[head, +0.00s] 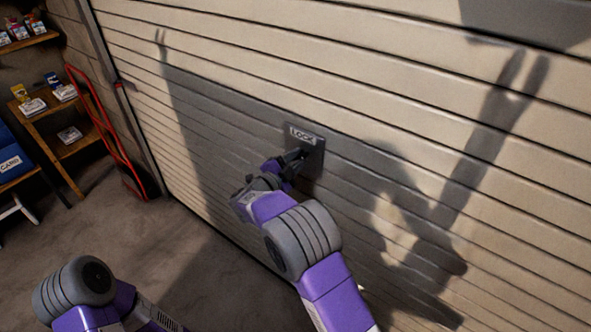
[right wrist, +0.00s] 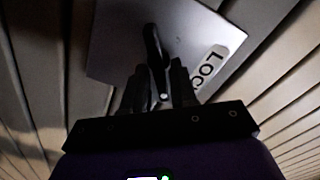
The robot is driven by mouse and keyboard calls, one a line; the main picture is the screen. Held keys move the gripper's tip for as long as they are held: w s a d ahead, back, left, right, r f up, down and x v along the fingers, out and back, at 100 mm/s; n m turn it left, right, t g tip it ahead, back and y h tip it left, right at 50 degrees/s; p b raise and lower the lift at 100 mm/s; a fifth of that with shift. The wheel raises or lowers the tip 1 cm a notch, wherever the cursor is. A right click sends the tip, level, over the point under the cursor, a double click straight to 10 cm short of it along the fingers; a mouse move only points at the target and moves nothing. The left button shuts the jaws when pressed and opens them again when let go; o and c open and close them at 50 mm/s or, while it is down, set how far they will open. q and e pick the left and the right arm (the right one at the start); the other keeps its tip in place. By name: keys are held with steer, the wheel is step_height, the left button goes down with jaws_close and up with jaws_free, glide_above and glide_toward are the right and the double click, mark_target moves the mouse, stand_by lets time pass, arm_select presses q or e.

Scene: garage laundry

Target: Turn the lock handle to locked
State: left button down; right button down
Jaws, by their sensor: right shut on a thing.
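The roller door (head: 420,60) fills the right side. A red hand truck (head: 105,135) leans beside wooden shelves (head: 75,145) at the left. A blue bin (head: 10,160) stands at the left edge. The concrete floor (head: 150,240) before the door is clear.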

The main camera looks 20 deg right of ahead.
steer(key=shift+f+m+b, duration=0.15)
steer(key=shift+m+b, duration=1.7)
steer(key=shift+b, duration=0.5)
steer(key=shift+f+m+b, duration=0.1)
steer(key=shift+m+b, duration=1.75)
steer(key=shift+b, duration=0.45)
steer(key=c, duration=1.2)
jaws_free()
steer(key=shift+o, duration=0.2)
steer(key=shift+s, duration=0.1)
steer(key=p+v, duration=0.1)
steer(key=v, duration=0.6)
steer(key=shift+s+a, duration=0.15)
steer(key=shift+a, duration=0.05)
